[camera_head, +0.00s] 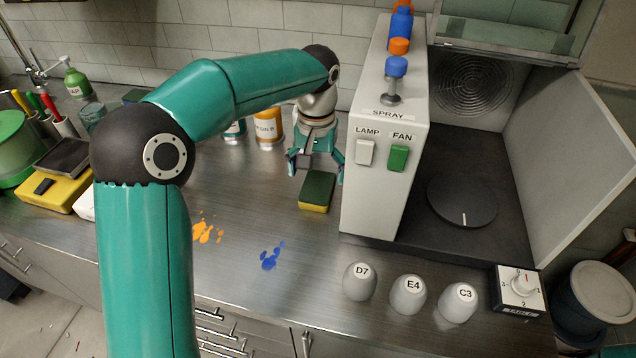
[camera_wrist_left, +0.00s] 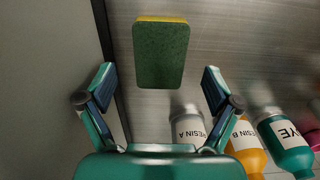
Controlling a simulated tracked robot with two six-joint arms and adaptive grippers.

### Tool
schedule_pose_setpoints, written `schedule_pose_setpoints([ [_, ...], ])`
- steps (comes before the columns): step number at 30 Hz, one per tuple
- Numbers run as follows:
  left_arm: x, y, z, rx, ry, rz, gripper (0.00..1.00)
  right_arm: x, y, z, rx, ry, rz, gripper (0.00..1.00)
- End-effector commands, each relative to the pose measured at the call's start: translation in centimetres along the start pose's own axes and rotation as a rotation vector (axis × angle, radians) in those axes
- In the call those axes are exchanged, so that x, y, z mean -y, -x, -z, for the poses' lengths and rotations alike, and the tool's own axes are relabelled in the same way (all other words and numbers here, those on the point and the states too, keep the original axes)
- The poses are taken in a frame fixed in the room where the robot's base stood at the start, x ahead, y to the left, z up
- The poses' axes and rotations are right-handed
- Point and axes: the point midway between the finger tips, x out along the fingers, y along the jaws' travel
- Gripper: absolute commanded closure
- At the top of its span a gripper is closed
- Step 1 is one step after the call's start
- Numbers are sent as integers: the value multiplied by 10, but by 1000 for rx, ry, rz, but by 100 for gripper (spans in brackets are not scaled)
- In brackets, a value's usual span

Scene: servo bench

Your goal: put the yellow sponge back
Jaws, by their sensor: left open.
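The yellow sponge (camera_head: 316,191) has a dark green top face and a yellow edge. It lies on the steel bench just left of the white booth cabinet. My left gripper (camera_head: 317,164) is open and empty, just behind and above the sponge. In the left wrist view the sponge (camera_wrist_left: 161,55) lies ahead of the open gripper (camera_wrist_left: 158,82), between the lines of its two fingers and apart from them.
The cabinet (camera_head: 381,185) with LAMP and FAN switches stands close to the gripper's right. Bottles, including RESIN B (camera_head: 268,128), stand behind. Orange (camera_head: 206,232) and blue (camera_head: 270,258) spills mark the bench. Cups D7 (camera_head: 360,282), E4 and C3 stand in front.

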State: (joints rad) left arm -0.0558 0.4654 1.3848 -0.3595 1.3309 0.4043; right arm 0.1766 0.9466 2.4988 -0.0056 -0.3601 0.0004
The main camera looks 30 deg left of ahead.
Motion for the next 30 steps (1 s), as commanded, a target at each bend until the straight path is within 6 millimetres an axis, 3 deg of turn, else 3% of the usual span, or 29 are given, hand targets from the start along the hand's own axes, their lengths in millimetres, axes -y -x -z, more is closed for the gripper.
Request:
schedule_pose_setpoints([
  [6, 0, 46, 0, -4, 0, -1, 9, 2, 6, 0, 0, 0, 0, 3],
  [12, -1, 69, 0, -1, -1, 0, 9, 3, 9, 0, 0, 0, 0, 3],
  [30, 0, 73, 0, 0, -1, 0, 9, 3, 9, 0, 0, 0, 0, 3],
])
